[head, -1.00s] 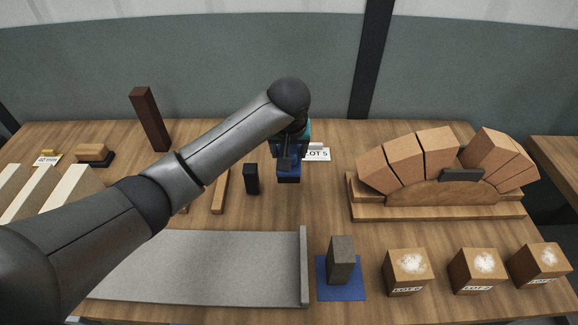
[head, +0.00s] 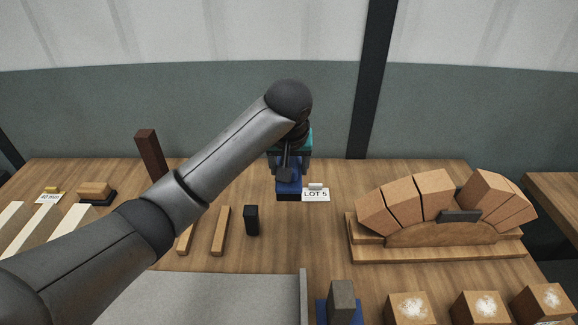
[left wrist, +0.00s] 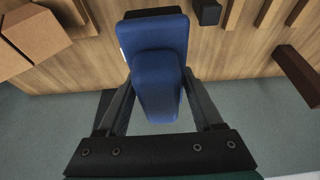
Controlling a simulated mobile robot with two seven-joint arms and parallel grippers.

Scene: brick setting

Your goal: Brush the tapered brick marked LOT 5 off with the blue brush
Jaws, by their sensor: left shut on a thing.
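My left gripper (head: 288,172) is shut on the blue brush (head: 289,186), above the middle of the table. In the left wrist view the blue brush (left wrist: 158,75) fills the space between my two fingers, its dark underside facing the table. A white card reading LOT 5 (head: 316,195) stands just right of the brush. Three bricks with white dust on top, a left one (head: 408,308), a middle one (head: 481,307) and a right one (head: 545,302), sit at the front right. Their labels are cut off or unreadable, so I cannot tell which is LOT 5. My right gripper is not in view.
A brick arch (head: 430,195) on a wooden form stands at the right. A grey block (head: 341,300) on a blue mat and a grey tray (head: 220,295) are in front.

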